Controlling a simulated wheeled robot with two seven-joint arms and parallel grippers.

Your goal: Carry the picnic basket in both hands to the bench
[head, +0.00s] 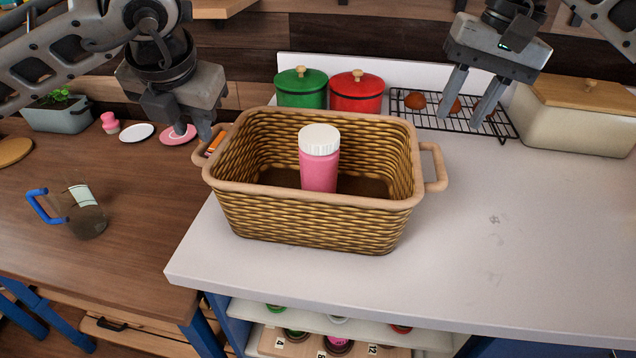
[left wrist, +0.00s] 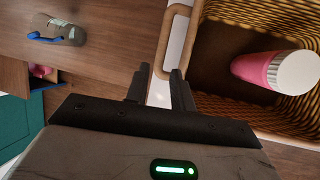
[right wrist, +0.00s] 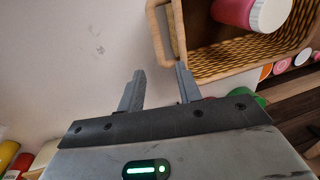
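The woven picnic basket (head: 310,222) stands upright on the pale counter (head: 520,240). A pink jar with a white lid (head: 319,165) is inside it. My left gripper (head: 192,132) is open by the basket's left handle (head: 199,150); in the left wrist view that handle (left wrist: 178,40) lies just beyond the fingers, nearer the right one. My right gripper (head: 460,120) is open, above and behind the right handle (head: 438,168). That handle also shows beyond the fingers in the right wrist view (right wrist: 156,35). I cannot tell which surface is the bench.
A brown wooden top (head: 120,245) at left holds a blue-handled jug (head: 82,212), plates and a planter (head: 58,115). Green (head: 301,90) and red (head: 357,93) pots, a wire rack (head: 420,112) and a lidded bin (head: 578,115) stand behind. The counter's front right is clear.

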